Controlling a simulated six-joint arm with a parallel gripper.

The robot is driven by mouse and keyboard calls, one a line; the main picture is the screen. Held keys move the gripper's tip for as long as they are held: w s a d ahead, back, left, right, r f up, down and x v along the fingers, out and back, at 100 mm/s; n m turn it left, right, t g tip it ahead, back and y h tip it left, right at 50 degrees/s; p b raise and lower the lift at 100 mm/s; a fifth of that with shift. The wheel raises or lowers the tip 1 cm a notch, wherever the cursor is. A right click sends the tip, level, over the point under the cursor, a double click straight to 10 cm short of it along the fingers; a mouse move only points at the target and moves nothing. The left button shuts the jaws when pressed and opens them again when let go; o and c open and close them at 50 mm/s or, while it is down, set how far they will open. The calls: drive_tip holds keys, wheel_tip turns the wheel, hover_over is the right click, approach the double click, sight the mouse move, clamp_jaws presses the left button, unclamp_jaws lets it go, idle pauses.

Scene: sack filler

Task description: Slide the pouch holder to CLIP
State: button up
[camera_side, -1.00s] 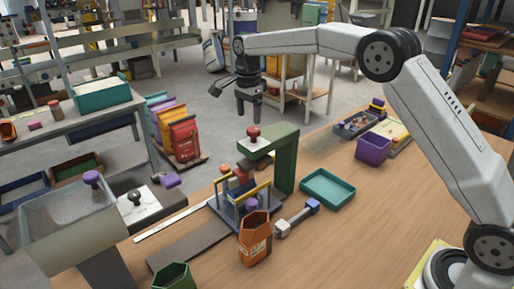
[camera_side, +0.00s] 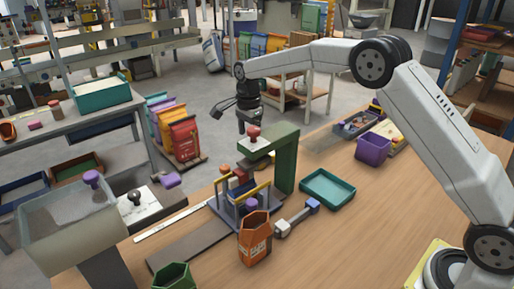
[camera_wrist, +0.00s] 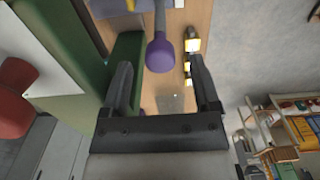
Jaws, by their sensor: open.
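What looks like the pouch holder (camera_side: 238,208), a blue-grey carriage with yellow rails, stands by the grey track (camera_side: 190,245) in the side view. No CLIP marking is readable.
An orange pouch (camera_side: 255,240) stands in front of the carriage. A grey bar with a blue end (camera_side: 297,218) and a teal tray (camera_side: 327,188) lie to its right. A clear hopper (camera_side: 70,215) stands at left.

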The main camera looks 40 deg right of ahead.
drive_tip(key=shift+f, duration=0.9)
clamp_jaws()
idle(0.9)
